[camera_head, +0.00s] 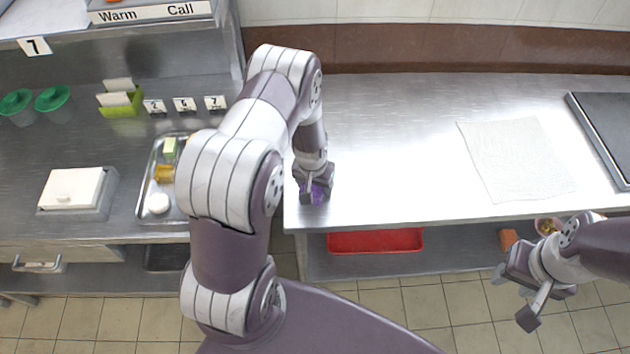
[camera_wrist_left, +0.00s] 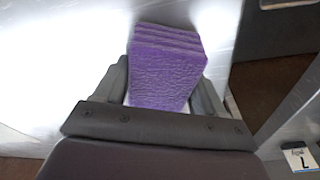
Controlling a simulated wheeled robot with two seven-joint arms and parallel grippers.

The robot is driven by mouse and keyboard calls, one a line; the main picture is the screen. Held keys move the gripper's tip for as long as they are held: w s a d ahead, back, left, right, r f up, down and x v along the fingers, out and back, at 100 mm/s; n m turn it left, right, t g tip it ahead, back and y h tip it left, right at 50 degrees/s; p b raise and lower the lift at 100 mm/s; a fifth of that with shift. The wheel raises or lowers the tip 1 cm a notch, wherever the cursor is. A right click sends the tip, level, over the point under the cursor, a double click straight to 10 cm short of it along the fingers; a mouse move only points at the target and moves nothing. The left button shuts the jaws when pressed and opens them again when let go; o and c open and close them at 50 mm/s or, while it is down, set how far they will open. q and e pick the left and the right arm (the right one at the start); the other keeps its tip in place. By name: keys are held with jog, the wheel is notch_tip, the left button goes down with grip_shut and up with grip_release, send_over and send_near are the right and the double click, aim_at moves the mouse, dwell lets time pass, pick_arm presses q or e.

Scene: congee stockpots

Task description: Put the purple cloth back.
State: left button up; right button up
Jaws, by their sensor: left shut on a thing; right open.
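The purple cloth (camera_wrist_left: 165,70) is a thick folded stack between the fingers of my left gripper (camera_wrist_left: 165,90) in the left wrist view. In the head view only a small part of the purple cloth (camera_head: 318,193) shows beneath my left gripper (camera_head: 315,198). This is near the left front corner of the right steel counter. I cannot tell whether the cloth touches the counter. My right gripper (camera_head: 512,300) is open and empty, in front of the counter at the lower right.
The steel counter (camera_head: 400,130) is mostly bare, with a pale cloth (camera_head: 515,160) and a dark board (camera_head: 610,130) at right. A red tray (camera_head: 375,240) lies on the shelf below. A metal tray with food (camera_head: 150,200) sits on the left counter.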

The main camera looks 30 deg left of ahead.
aim_at(313, 188)
pick_arm(q)
jog(key=shift+f, duration=0.1)
jog(key=shift+f, duration=0.15)
jog(key=o, duration=1.1)
notch_tip(313, 188, up, 13)
jog(key=s+b, duration=0.1)
jog(key=s, duration=0.1)
jog(key=s+d+r, duration=0.2)
jog(key=s, duration=0.1)
jog(key=s+d+r+m, duration=0.1)
jog(key=s+d+r, duration=0.2)
jog(key=s, duration=0.1)
jog(key=s+d+r+m, duration=0.1)
jog(key=s+d+r, duration=0.2)
jog(key=s, duration=0.1)
jog(key=shift+s+r, duration=0.15)
jog(key=shift+r, duration=0.05)
